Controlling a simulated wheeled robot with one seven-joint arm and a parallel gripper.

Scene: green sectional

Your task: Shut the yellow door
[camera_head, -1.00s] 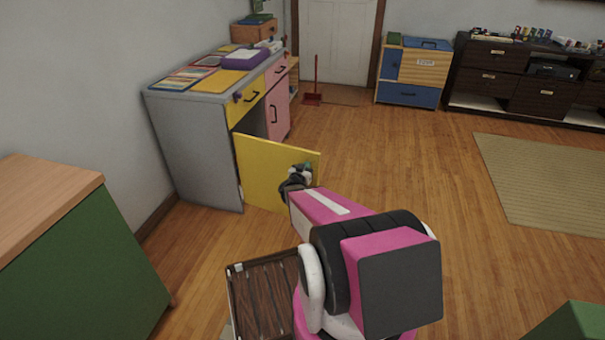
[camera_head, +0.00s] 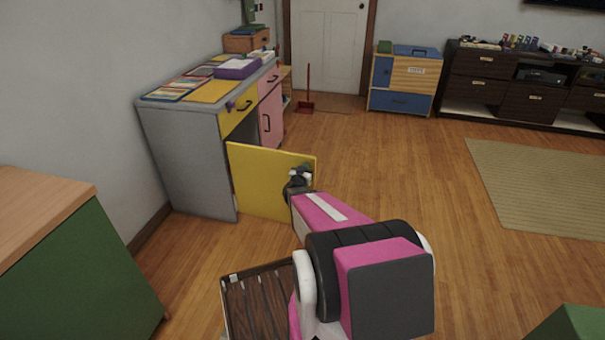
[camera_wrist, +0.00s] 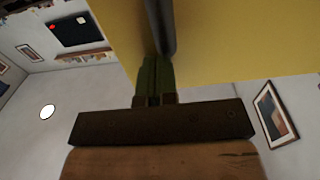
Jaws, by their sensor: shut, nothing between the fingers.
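The yellow door (camera_head: 262,182) stands wide open at the near end of the grey desk cabinet (camera_head: 186,160), sticking out to the right over the floor. A dark opening shows behind it under the yellow drawer (camera_head: 240,114). My gripper (camera_head: 299,177) is at the door's free right edge, partly hidden by my arm. In the wrist view my gripper's fingers (camera_wrist: 154,75) are together, close to the yellow door (camera_wrist: 235,40) and a dark bar (camera_wrist: 161,25), likely its handle. I cannot tell whether they touch.
A green cabinet with a wooden top (camera_head: 70,250) stands at the left front. A pink door (camera_head: 270,118) is farther along the desk. A red broom (camera_head: 307,90) stands near the back. The wooden floor right of the yellow door is clear up to the rug (camera_head: 550,185).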

